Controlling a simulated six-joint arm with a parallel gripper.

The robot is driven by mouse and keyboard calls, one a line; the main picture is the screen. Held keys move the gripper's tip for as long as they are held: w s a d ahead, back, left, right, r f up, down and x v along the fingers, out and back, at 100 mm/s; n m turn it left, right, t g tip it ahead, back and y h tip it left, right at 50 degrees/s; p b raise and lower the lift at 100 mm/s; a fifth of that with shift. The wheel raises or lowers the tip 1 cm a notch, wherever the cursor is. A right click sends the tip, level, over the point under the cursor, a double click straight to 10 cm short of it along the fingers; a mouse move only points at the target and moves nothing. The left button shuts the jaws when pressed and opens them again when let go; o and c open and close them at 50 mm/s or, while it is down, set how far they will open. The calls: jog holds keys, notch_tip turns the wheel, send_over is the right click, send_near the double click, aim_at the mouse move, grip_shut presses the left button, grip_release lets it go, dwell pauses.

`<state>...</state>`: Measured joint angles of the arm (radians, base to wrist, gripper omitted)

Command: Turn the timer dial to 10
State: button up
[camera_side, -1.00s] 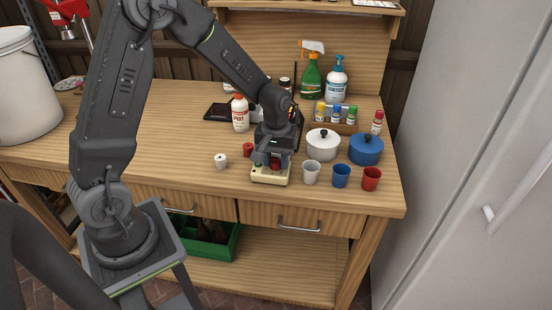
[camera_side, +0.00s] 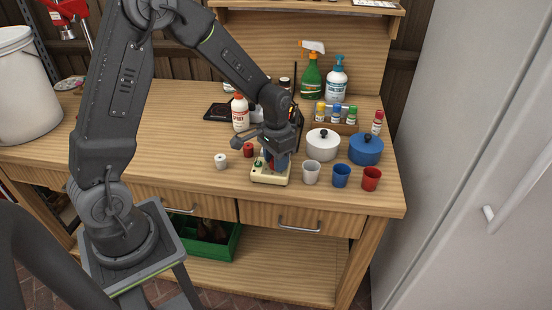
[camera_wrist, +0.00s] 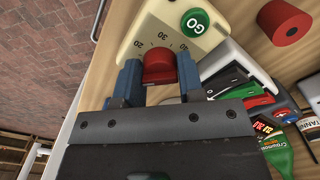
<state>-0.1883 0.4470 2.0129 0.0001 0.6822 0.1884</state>
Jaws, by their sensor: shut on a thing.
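The timer (camera_side: 268,180) is a cream box on the front part of the bench. In the wrist view its face (camera_wrist: 143,36) shows printed numbers, 20 and 30 among them, and a green GO button (camera_wrist: 194,22). The red dial (camera_wrist: 159,64) sits between the two blue fingers of my gripper (camera_wrist: 158,75), which is shut on it. In the side view my gripper (camera_side: 276,160) is over the timer and covers most of the dial. The dial's pointer and the number it stands at cannot be made out.
A red cylinder (camera_side: 248,149) and a white one (camera_side: 221,161) stand left of the timer. White, blue and red cups (camera_side: 311,173) (camera_side: 341,176) (camera_side: 371,179) stand to its right. White and blue pots (camera_side: 322,148) (camera_side: 366,151) are behind them.

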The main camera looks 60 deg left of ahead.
jog(key=shift+m, duration=0.4)
jog(key=o, duration=0.6)
jog(key=shift+o, duration=0.2)
jog(key=shift+r, duration=0.1)
notch_tip(320, 180, up, 14)
dwell(0.4)
jog(key=s+d+r+t, duration=0.2)
jog(key=s+d, duration=0.1)
jog(key=s, duration=0.6)
jog(key=s+d+r+t, duration=0.3)
jog(key=s+d, duration=0.1)
jog(key=s, duration=0.5)
jog(key=shift+s+d+r+n+t, duration=0.2)
jog(key=shift+s+r+n+t, duration=0.1)
jog(key=shift+s+n, duration=0.1)
